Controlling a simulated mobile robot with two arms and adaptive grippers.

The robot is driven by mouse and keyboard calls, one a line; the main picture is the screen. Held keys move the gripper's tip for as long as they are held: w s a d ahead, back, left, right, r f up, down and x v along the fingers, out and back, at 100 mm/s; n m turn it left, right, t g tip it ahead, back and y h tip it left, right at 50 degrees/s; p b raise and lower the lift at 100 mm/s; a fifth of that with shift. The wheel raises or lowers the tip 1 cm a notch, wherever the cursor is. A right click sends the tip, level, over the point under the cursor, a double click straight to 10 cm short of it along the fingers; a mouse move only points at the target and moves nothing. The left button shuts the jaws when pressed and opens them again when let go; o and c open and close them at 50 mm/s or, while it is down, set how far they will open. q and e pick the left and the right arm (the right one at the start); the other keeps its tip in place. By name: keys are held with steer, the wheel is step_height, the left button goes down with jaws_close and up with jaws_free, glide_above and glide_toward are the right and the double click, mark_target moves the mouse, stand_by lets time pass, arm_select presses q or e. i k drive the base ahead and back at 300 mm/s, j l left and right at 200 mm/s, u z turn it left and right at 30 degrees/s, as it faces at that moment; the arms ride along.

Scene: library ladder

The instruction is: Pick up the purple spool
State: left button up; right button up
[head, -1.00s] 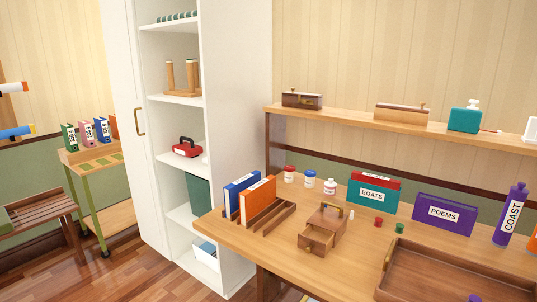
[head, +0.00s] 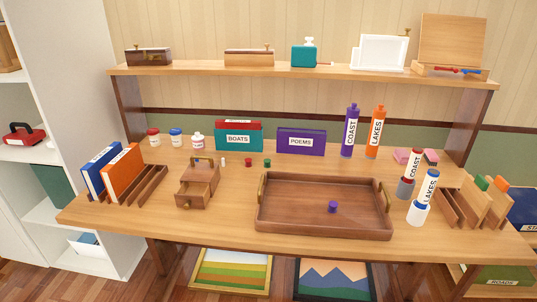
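The purple spool (head: 333,207) stands in the brown wooden tray (head: 290,229), right of the tray's middle and toward its front. It is small and nothing covers it. The tray sits on the desk (head: 232,222) and has a handle at its left and right ends. Neither of my grippers shows in the head view.
A small box with an open drawer (head: 197,185) stands left of the tray. A red spool (head: 248,162) and a green spool (head: 267,163) stand behind the tray. A shelf (head: 230,70) spans the back.

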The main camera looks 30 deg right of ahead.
mark_target(333, 205)
steer(key=z, duration=1.35)
steer(key=i+j+z, duration=0.1)
steer(key=i, duration=0.2)
